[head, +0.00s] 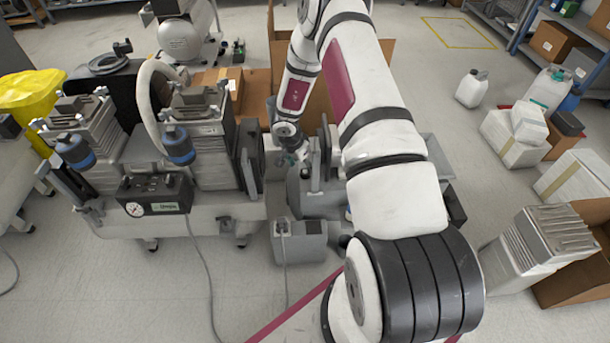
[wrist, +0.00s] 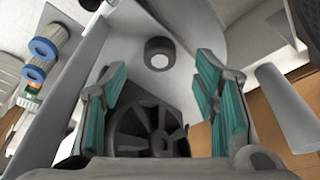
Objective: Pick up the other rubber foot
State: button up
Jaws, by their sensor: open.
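In the wrist view a small dark ring-shaped piece with a pale centre, which looks like the rubber foot (wrist: 160,52), lies on a grey surface just beyond my fingertips. My gripper (wrist: 161,68) is open, its two teal-padded fingers wide apart with nothing between the pads. The foot is roughly centred between them and apart from both. In the head view my gripper (head: 297,155) points down over the grey cart area right of the compressors; the foot cannot be made out there.
A black finned fan-like part (wrist: 150,130) lies below the foot, between the fingers. Grey walls rise on both sides. A grey cylinder (wrist: 285,105) is at right. The compressor bench (head: 225,215) stands left of my arm.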

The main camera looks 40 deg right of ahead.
aim_at(305, 172)
jog(key=b+x, duration=0.1)
jog(key=x, duration=0.3)
jog(key=shift+f+b, duration=0.25)
jog(key=shift+b, duration=0.1)
jog(key=c, duration=1.1)
jog(key=shift+r, duration=0.2)
